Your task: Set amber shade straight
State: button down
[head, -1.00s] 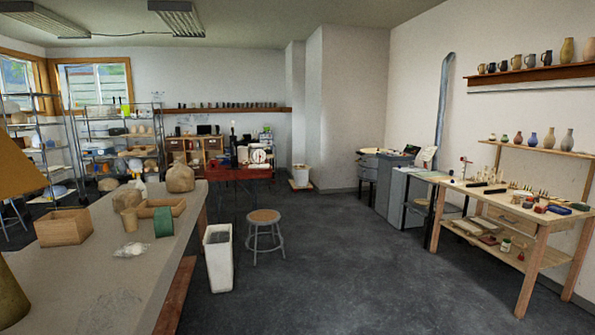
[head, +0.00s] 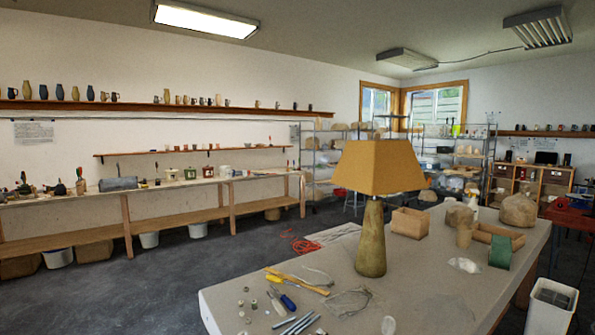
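The amber shade (head: 378,167) sits on top of a lamp with a tapered olive-brown base (head: 370,240). The lamp stands upright near the middle of the grey worktable (head: 440,290). The shade is four-sided and wider at the bottom. From this view I cannot tell for certain whether it sits level or slightly tilted on the base. Its far side and the fitting inside it are hidden. My gripper is not in view.
Tools (head: 283,298), small parts and a thin wire coil (head: 350,302) lie on the table left of and in front of the lamp. Open floor (head: 190,285) lies to the left.

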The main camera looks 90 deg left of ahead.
aim_at(377, 163)
jog(key=u, duration=1.5)
jog(key=i, duration=3.2)
jog(key=u, duration=2.7)
jog(key=i, duration=0.25)
jog(key=u, duration=0.45)
